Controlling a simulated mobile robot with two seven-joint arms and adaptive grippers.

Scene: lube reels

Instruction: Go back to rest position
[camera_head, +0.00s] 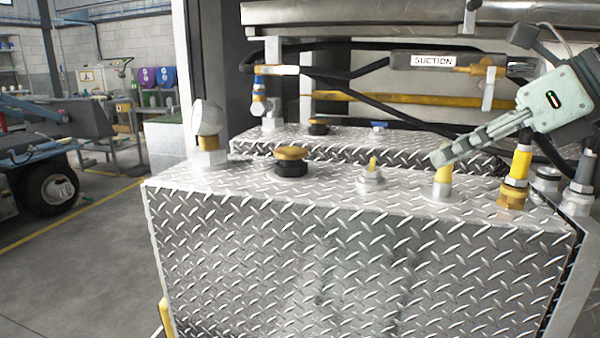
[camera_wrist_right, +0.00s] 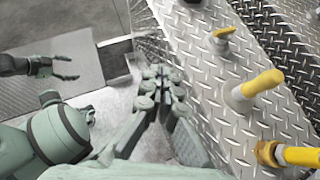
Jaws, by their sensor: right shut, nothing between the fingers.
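My right gripper (camera_head: 441,157) reaches in from the right in the head view, above the tread-plate tank top. Its fingers are shut with nothing between them, and the tips overlap the yellow-capped fitting (camera_head: 443,178) in the picture. In the right wrist view the shut fingers (camera_wrist_right: 163,78) lie left of that yellow fitting (camera_wrist_right: 256,86), apart from it. My left gripper (camera_wrist_right: 60,68) shows at the left of the right wrist view, fingers spread and empty. It is outside the head view.
The diamond-plate tank (camera_head: 350,250) fills the front. On it stand a white-capped elbow (camera_head: 206,120), a gold cap (camera_head: 291,160), a small brass fitting (camera_head: 371,172) and a yellow hose connection (camera_head: 519,168). Open floor (camera_head: 70,260) lies left.

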